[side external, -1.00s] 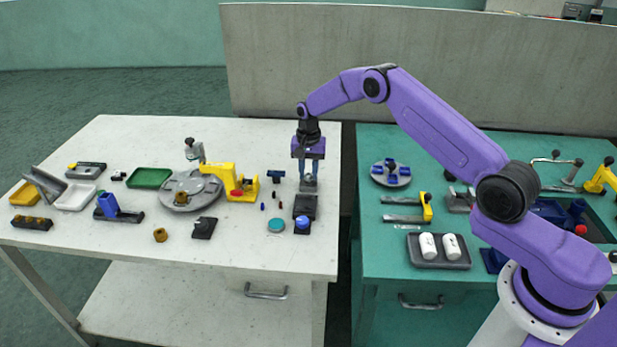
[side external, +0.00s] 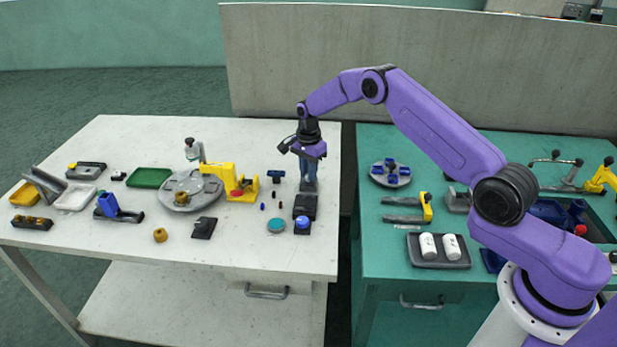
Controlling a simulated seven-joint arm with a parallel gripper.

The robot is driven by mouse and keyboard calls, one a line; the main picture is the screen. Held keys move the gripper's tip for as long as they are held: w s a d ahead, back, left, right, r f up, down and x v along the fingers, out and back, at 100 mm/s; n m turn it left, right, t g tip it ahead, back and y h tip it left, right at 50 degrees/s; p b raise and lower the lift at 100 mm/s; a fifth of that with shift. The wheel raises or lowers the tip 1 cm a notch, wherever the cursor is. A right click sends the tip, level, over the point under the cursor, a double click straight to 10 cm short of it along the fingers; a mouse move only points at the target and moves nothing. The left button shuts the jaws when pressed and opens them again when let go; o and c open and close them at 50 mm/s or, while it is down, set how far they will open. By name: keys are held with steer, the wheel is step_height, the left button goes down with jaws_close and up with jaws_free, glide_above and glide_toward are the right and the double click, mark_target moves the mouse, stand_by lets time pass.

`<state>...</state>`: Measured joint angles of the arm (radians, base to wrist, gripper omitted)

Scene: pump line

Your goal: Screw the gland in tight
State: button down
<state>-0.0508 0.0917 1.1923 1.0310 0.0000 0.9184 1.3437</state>
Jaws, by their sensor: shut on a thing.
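My gripper (side external: 309,187) points straight down at the right part of the white table, with its fingertips at the back of a dark block (side external: 304,207). It is shut on a small part between the fingertips, which I take to be the gland; the fingers hide it. I cannot tell how deep the gland sits or whether it is straight in its seat.
A blue knob on a dark base (side external: 302,224) and a teal disc (side external: 275,225) lie just in front. A yellow clamp (side external: 243,187) and a round grey plate (side external: 180,205) stand to the left.

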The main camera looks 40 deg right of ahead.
stand_by(0.3)
steer(key=m, duration=0.7)
steer(key=m, duration=0.7)
stand_by(0.3)
steer(key=c, duration=1.2)
jaws_free()
